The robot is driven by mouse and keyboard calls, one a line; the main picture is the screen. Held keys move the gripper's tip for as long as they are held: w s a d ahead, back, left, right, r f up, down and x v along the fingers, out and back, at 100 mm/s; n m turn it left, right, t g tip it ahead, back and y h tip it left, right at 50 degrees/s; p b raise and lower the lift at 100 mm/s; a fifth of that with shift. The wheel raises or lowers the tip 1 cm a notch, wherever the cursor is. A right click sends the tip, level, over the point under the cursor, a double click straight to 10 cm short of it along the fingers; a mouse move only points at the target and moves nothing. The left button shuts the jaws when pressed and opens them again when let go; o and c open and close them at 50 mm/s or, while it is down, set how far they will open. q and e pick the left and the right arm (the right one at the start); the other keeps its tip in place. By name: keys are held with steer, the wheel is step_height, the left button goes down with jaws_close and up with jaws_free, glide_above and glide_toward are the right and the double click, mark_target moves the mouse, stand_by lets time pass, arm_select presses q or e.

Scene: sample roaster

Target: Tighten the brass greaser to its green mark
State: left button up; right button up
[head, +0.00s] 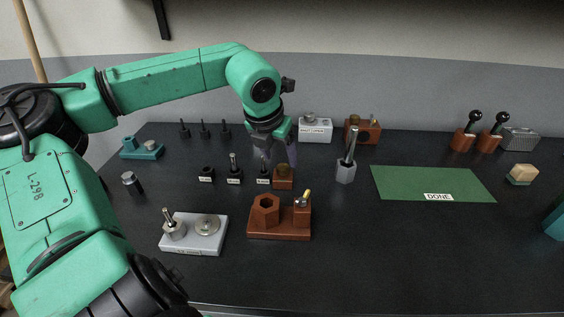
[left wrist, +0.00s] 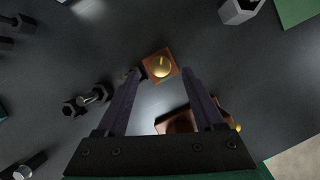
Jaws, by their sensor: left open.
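A brass dome-shaped cap with a pointer-like ridge, which looks like the greaser (left wrist: 162,66), sits on a small square brown block (left wrist: 151,68) in the left wrist view. In the head view the block (head: 283,182) stands mid-table, just below my left gripper (head: 277,157), which partly hides its top. My left gripper points down, open and empty. In the left wrist view its two fingers (left wrist: 162,76) frame the block from above, with the cap between the tips and apparently apart from them. I cannot make out a green mark.
Black labelled holders (head: 235,176) stand close left of the block. A brown fixture (head: 280,228) with a hexagonal socket and brass-tipped post is in front. A grey hex holder (head: 345,172) with a rod stands right. The green DONE mat (head: 425,180) is clear.

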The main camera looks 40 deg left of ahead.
mark_target(283, 167)
arm_select(q)
steer(key=x, duration=0.3)
steer(key=shift+f, duration=0.15)
steer(key=shift+w+f, duration=0.1)
steer(key=shift+f, duration=0.25)
jaws_close()
arm_select(e)
steer(key=shift+w+a+r, duration=0.1)
steer(key=shift+w+a, duration=0.35)
